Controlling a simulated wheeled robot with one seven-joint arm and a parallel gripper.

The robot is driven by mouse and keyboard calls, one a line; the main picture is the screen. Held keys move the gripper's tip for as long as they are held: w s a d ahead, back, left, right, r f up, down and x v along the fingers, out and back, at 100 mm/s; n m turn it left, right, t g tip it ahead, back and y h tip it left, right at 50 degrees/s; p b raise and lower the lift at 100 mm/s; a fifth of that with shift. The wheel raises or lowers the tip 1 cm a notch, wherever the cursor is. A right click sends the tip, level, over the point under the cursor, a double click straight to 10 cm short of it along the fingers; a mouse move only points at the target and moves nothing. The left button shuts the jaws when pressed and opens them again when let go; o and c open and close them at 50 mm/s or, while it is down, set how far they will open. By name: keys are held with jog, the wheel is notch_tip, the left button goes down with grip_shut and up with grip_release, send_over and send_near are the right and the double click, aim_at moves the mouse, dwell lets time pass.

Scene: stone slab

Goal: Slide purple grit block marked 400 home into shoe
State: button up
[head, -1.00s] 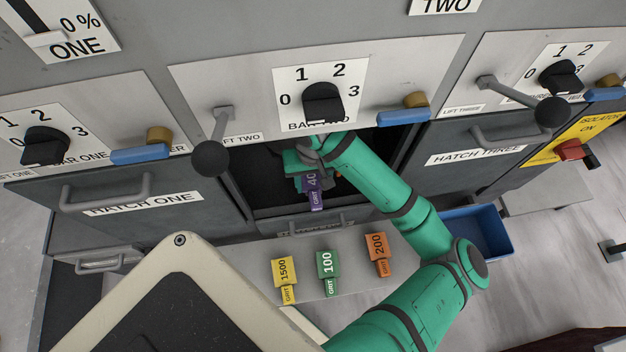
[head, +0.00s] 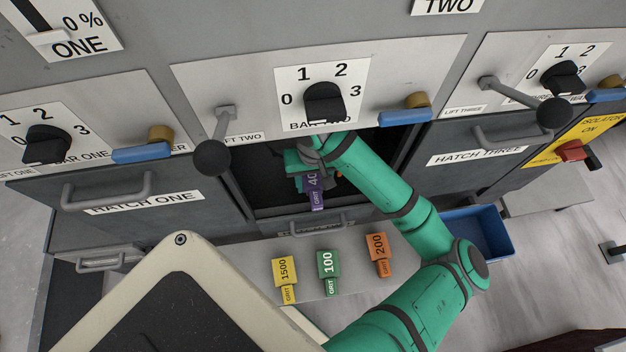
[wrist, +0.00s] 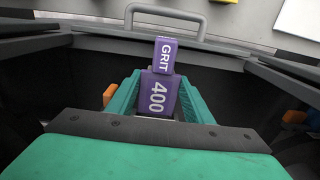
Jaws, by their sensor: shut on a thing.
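The purple grit block marked 400 (head: 316,192) is inside the open middle hatch bay, partly hidden by my gripper and arm. In the wrist view the purple block (wrist: 160,92) stands between the two teal fingers of my gripper (wrist: 158,100), with its "GRIT" tab pointing away toward the hatch handle. My gripper (head: 308,182) is shut on the block. The shoe cannot be made out for certain; the block's far underside and whatever is beneath it are hidden. Small orange parts show at both sides of the fingers in the wrist view.
Yellow 1500 (head: 286,270), green 100 (head: 328,264) and orange 200 (head: 379,246) blocks stand on a grey shelf (head: 350,280). The lowered hatch's handle (head: 318,224) lies before the bay. Hatch one (head: 125,215) and hatch three (head: 470,165) flank it. A blue bin (head: 485,232) is at right.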

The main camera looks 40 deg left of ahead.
jog(key=shift+w+a, duration=0.95)
jog(key=shift+a, duration=0.2)
dwell(0.6)
jog(key=shift+w+a, duration=0.25)
jog(key=shift+w, duration=0.2)
jog(key=shift+a, duration=0.45)
jog(key=shift+w+d, duration=0.1)
jog(key=shift+w, duration=0.2)
jog(key=o, duration=1.3)
jog(key=shift+o, duration=0.8)
jog(key=shift+a, duration=0.2)
jog(key=shift+s, duration=0.1)
